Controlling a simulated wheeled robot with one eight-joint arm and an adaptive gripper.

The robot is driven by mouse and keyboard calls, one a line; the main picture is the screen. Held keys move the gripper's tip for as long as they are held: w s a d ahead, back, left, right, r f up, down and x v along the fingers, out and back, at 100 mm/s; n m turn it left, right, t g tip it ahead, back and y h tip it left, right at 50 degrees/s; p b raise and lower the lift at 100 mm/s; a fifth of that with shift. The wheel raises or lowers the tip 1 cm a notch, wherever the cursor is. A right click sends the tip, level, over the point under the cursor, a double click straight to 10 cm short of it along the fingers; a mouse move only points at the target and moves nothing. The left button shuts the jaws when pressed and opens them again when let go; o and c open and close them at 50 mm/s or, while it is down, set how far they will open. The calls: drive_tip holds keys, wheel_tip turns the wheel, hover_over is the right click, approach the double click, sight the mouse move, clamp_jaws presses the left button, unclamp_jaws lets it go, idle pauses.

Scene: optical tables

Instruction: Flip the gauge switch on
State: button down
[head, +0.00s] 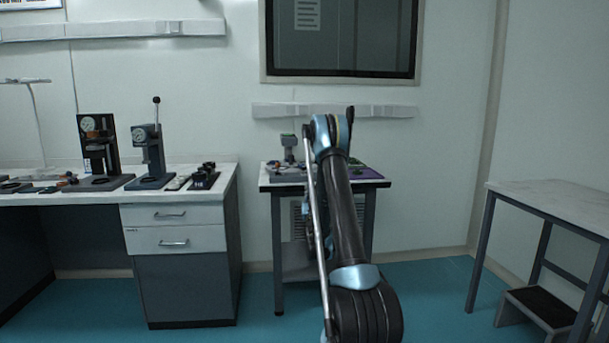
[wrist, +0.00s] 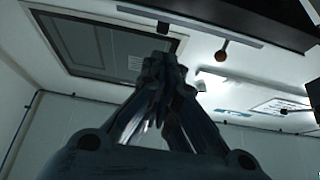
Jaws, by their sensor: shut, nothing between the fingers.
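Two dark stands with round dial gauges, a left one (head: 97,148) and a right one with an upright ball-ended lever (head: 150,155), stand on the left bench. A small instrument with a greenish top (head: 289,146) stands on the middle table, partly beside my arm. I cannot make out a gauge switch on any of them. My gripper (wrist: 163,72) is shut and empty in the wrist view, with its fingertips together. In the head view my gripper cannot be made out; my raised arm is in front of the middle table.
The left bench (head: 222,180) has drawers and small parts on top. The middle table (head: 374,184) is against the wall below a dark window (head: 345,40). A bare white table (head: 560,200) with a step stool (head: 540,312) stands at right. Blue floor is open between them.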

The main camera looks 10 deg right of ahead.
sight(304, 168)
drive_tip(key=x, duration=1.4)
drive_tip(key=shift+d, duration=0.1)
